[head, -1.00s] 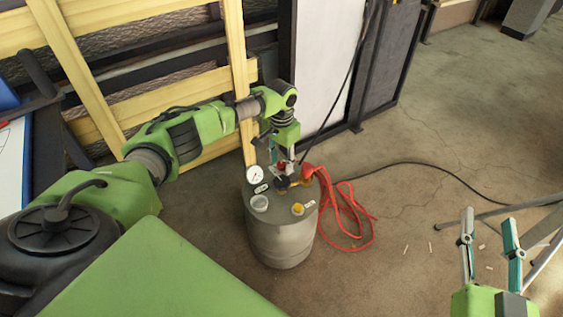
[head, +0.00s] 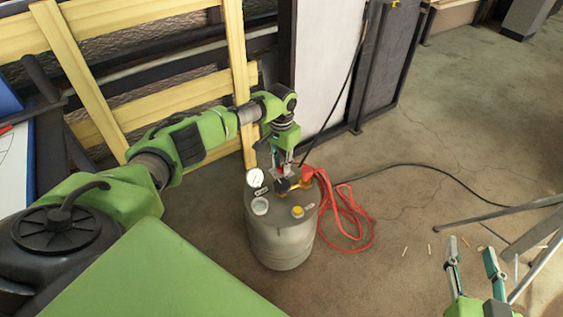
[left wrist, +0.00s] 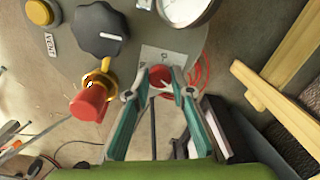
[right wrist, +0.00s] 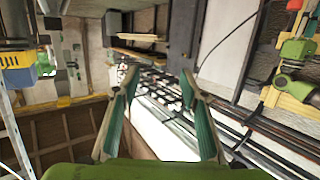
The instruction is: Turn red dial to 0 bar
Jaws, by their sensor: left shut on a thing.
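The red dial (left wrist: 160,77) shows in the left wrist view between the fingertips of my left gripper (left wrist: 158,92), beside a small light plate on the grey tank top. The gripper is shut on the dial. In the head view my left gripper (head: 281,165) points down at the back of the tank (head: 281,238) and hides most of the dial. A round white gauge (head: 254,178) stands on the tank; it is partly cut off in the left wrist view (left wrist: 186,8), and I cannot read its needle. My right gripper (head: 471,248) is open and empty, away from the tank.
Near the dial are a black knob (left wrist: 100,30), a brass valve with a red cap (left wrist: 88,101) and a yellow cap (head: 297,211). A red hose (head: 348,215) lies right of the tank. A wooden frame (head: 170,100) stands behind; metal legs (head: 500,213) stand at right.

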